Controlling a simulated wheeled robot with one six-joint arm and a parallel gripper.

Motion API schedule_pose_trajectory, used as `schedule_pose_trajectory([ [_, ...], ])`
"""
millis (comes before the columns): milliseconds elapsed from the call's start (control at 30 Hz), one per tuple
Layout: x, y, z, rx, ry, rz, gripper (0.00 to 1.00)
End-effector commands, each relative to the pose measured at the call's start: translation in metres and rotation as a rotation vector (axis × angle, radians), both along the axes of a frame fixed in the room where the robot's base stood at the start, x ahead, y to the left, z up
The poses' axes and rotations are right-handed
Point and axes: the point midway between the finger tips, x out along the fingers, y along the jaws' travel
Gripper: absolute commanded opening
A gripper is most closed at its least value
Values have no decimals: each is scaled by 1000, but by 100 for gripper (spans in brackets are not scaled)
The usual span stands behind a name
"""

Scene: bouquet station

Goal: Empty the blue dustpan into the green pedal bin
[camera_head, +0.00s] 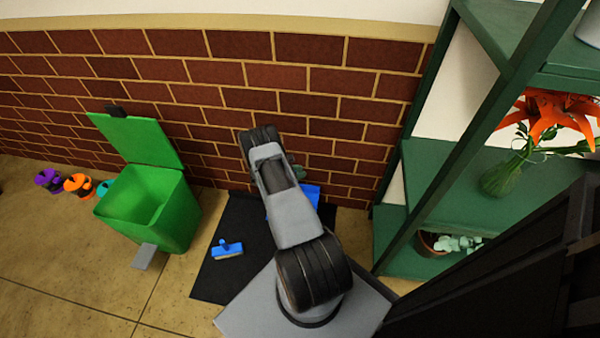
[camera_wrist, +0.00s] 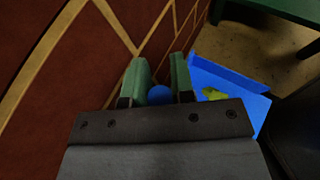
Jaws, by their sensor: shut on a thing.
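The green pedal bin (camera_head: 178,222) stands left of my arm by the brick wall, its lid (camera_head: 145,140) raised and its pedal (camera_head: 144,257) at the front. The blue dustpan (camera_head: 311,194) is mostly hidden behind my arm in the head view. In the wrist view the dustpan (camera_wrist: 225,80) lies to the right of my fingers, with a yellow-green scrap (camera_wrist: 214,94) in it. My gripper (camera_wrist: 160,80) is shut on its round blue handle (camera_wrist: 159,95). My gripper's tip is mostly hidden in the head view. I cannot tell whether the pan touches the floor.
A blue brush (camera_head: 228,250) lies on a black mat (camera_head: 212,278) between the bin and my arm. Several coloured spools (camera_head: 78,185) stand left of the bin. A green shelf (camera_head: 420,255) with plants stands close on the right. The brick wall (camera_head: 330,90) is close behind.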

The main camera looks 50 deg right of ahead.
Motion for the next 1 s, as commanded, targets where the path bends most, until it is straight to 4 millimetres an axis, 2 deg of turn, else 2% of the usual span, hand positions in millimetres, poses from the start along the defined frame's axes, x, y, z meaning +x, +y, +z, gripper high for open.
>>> schedule_pose_trajectory([
  [100,1,0,11,-1,-1,1,0],
  [400,0,0,27,-1,0,0,0],
  [1000,0,0,30,-1,0,0,0],
])
